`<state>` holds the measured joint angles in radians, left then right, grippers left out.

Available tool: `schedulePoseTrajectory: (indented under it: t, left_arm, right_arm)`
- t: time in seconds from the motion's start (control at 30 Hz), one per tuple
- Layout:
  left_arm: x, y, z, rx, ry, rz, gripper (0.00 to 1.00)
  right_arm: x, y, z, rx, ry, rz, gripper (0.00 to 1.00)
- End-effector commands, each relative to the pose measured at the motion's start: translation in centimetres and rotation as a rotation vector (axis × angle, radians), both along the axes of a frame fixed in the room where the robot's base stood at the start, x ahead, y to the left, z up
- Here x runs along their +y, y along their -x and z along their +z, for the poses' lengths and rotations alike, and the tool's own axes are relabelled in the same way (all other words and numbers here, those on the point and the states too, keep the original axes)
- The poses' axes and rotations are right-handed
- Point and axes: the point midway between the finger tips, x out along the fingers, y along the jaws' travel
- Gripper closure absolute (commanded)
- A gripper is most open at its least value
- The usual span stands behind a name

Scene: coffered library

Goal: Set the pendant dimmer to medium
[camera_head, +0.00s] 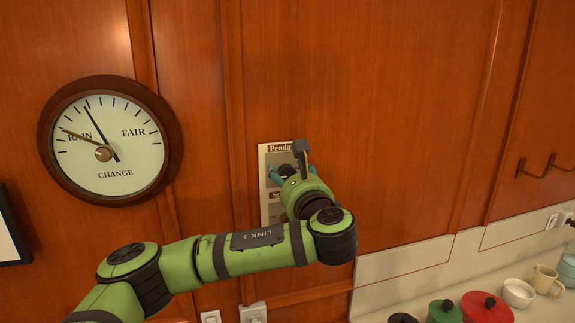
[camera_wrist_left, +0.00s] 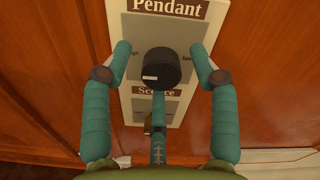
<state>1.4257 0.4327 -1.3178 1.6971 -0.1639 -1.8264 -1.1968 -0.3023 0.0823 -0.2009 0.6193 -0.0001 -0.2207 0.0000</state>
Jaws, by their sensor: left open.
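The pendant dimmer is a black round knob (camera_wrist_left: 160,70) on a light panel (camera_wrist_left: 188,105) under the label "Pendant". A small white mark shows on the knob's lower-left front. The small words at its sides are too blurred to read surely. My left gripper (camera_wrist_left: 159,52) is open, its teal fingers on the left and right of the knob and one below it. Gaps show between the side fingers and the knob. In the head view my left gripper (camera_head: 290,172) is in front of the panel (camera_head: 264,160), and my wrist hides most of it. My right gripper is not in view.
A second label, partly hidden, sits below the knob. A round barometer (camera_head: 109,141) hangs to the left. Wall switches (camera_head: 253,313) are below. A red pot (camera_head: 485,308), a green pot (camera_head: 445,311), a white bowl (camera_head: 518,292) and a mug (camera_head: 547,280) stand on the counter at lower right.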

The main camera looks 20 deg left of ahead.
Motion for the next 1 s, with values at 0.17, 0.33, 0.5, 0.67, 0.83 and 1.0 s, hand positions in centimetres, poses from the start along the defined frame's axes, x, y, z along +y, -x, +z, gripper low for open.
schedulePoseTrajectory:
  t: [0.17,0.33,0.5,0.67,0.83,1.0]
  left_arm:
    - [0.6,-0.9,0.0,0.000,0.000,0.001,0.40]
    - [0.6,-0.9,-0.1,0.000,0.000,-0.001,0.40]
    - [0.6,-0.9,-0.1,0.000,0.001,-0.001,0.80]
    - [0.6,-0.9,-0.1,-0.002,0.001,-0.001,0.96]
    - [0.7,-0.9,-0.1,-0.007,0.009,0.001,0.96]
    - [0.7,-0.9,-0.3,-0.035,0.048,0.000,0.96]
  right_arm:
    - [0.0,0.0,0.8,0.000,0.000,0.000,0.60]
    - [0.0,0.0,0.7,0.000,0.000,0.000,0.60]
    - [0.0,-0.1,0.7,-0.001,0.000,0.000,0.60]
    - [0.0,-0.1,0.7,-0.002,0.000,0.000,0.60]
    - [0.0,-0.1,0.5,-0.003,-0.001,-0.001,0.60]
    - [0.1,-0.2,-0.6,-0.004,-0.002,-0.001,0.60]
